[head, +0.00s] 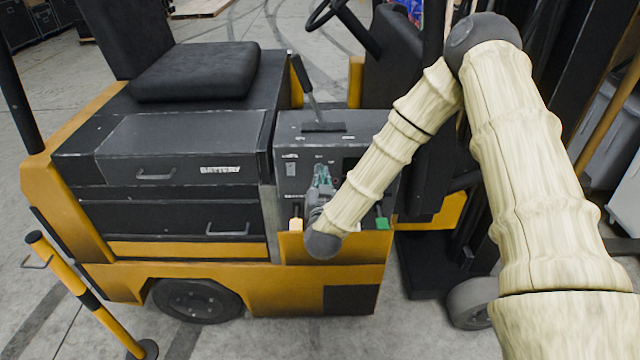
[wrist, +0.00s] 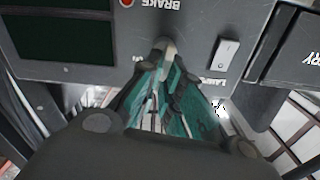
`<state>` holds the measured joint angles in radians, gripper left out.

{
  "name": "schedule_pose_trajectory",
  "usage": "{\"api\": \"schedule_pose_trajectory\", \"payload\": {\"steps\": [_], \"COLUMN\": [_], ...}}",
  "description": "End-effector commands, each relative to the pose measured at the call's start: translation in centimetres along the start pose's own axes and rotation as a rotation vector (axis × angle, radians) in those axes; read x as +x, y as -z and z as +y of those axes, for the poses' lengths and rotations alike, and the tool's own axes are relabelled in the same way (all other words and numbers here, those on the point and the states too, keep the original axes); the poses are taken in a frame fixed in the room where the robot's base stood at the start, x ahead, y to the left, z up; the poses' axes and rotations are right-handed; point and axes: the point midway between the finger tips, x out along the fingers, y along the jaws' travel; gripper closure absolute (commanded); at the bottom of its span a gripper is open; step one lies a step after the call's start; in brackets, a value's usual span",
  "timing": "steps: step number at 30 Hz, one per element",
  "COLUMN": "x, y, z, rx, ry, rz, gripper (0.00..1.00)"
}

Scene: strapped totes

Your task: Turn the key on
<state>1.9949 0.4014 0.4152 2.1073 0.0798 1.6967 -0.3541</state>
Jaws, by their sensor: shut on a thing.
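The key (wrist: 166,47) sits in the dark control panel (head: 300,146) on the side of a yellow forklift. In the wrist view only its grey end shows, between the tips of my gripper (wrist: 165,62). The teal fingers are closed around it. In the head view my gripper (head: 322,176) is at the middle of the panel front, and it hides the key there. The key's exact turn angle cannot be told, as the fingers cover most of it and its label.
A white rocker switch (wrist: 228,52) is right beside my gripper in the wrist view. A lever (head: 304,75) stands on top of the panel. A battery drawer (head: 180,145) is to the left, and a yellow post (head: 75,280) stands at front left.

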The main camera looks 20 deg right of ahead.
Motion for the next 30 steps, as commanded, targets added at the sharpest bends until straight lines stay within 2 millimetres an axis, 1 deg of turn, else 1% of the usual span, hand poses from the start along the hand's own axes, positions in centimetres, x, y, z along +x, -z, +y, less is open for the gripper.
{"api": "schedule_pose_trajectory", "payload": {"steps": [1,18,24,30], "x": [0.0,0.0,0.0,0.0], "y": [-0.7,-0.9,-0.9,-0.9], "z": [0.3,1.2,1.4,1.4], "rx": [0.040,0.567,0.714,0.815], "ry": [-0.001,-0.001,-0.001,-0.001], "rz": [0.001,0.001,0.001,0.000], "gripper": [1.00,1.00,1.00,1.00]}}
